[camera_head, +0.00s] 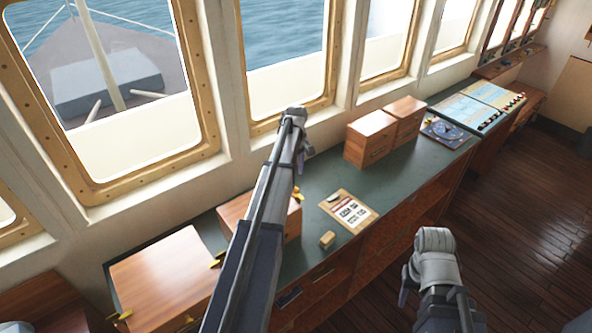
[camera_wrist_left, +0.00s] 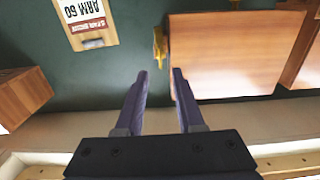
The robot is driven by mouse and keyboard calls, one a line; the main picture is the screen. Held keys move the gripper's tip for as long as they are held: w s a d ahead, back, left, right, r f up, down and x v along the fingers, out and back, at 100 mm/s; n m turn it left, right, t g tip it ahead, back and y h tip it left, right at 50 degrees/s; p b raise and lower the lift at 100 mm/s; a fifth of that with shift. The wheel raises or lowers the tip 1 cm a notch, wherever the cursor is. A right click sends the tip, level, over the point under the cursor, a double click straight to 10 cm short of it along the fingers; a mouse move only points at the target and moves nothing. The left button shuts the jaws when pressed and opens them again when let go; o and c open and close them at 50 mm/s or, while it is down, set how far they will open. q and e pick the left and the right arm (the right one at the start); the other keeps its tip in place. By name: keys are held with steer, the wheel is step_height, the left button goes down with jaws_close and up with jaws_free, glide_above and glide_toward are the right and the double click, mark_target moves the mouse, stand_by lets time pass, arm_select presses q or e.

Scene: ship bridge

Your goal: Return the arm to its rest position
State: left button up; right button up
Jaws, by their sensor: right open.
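My left arm reaches up across the middle of the head view. My left gripper (camera_head: 301,164) hangs at its far end, above the window side of the counter (camera_head: 320,182). In the left wrist view the left gripper (camera_wrist_left: 159,76) has its two fingers apart with nothing between them. Its right finger overlaps the edge of a wooden box (camera_wrist_left: 235,55) in that picture; I cannot tell the height between them. My right gripper (camera_head: 405,290) is at the lower right of the head view, in front of the counter, mostly hidden by its own wrist; it appears empty.
Wooden boxes stand left (camera_head: 165,275) and right (camera_head: 371,138). Windows (camera_head: 285,45) line the wall behind. Open wooden floor (camera_head: 530,225) is at the right.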

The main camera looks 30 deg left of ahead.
stand_by(0.3)
arm_select(q)
steer(key=s+d+f+m+b, duration=0.5)
steer(key=s+d, duration=0.4)
steer(key=d, duration=0.3)
steer(key=s+d+f+m+b, duration=0.6)
steer(key=s+d+f+b, duration=0.1)
steer(key=d, duration=0.5)
steer(key=s+d+f+m+y+b, duration=0.1)
steer(key=s+d+f+m+b, duration=0.5)
steer(key=s+d, duration=0.5)
steer(key=shift+s+d+f+b, duration=0.3)
steer(key=shift+d+f+b, duration=0.3)
steer(key=shift+d+b, duration=0.15)
